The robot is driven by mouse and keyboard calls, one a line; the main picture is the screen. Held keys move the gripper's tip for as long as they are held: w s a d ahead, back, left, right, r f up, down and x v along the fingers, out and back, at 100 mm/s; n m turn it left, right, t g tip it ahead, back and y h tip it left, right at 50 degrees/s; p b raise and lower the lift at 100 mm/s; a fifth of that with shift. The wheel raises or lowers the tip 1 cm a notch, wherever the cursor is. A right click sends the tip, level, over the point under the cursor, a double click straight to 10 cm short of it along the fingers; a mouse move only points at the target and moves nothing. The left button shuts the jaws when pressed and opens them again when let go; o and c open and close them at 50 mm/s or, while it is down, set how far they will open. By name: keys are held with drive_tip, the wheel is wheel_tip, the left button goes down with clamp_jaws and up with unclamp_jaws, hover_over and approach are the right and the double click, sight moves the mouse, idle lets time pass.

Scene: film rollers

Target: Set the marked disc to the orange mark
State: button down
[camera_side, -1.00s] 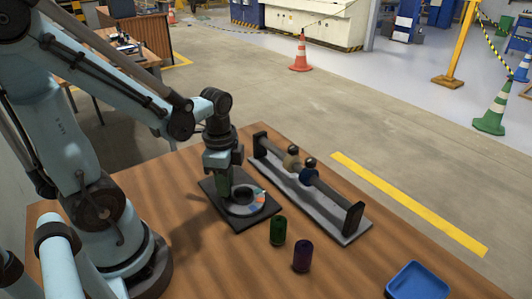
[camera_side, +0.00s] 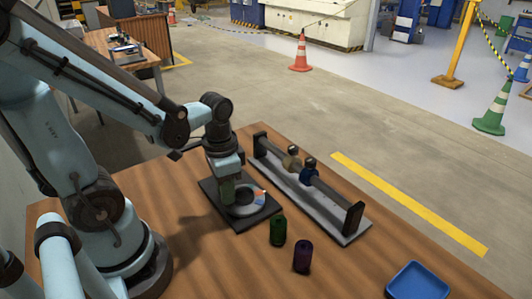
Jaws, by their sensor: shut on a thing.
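The marked disc (camera_side: 243,211) is a grey ring with a dark centre, lying flat on a square black base plate (camera_side: 238,227). Pale and orange patches (camera_side: 262,194) show on its right side. My gripper (camera_side: 229,202) points down over the disc's left rear part, with its dark green lower end at the disc. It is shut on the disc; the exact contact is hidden. The gripper covers part of the disc, and I cannot make out the disc's own mark.
A rack with a grey bar (camera_side: 328,192) between black end posts (camera_side: 353,218) stands close behind and right of the disc. It carries beige and blue rollers. A green roller (camera_side: 278,231) and a purple roller (camera_side: 302,257) stand in front. A blue tray (camera_side: 418,282) is front right.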

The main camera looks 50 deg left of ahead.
drive_tip(key=shift+d+n, duration=0.35)
drive_tip(key=shift+n, duration=0.55)
drive_tip(key=c, duration=1)
unclamp_jaws()
drive_tip(key=shift+o, duration=0.2)
drive_tip(key=shift+r, duration=0.1)
wheel_tip(320, 180, up, 12)
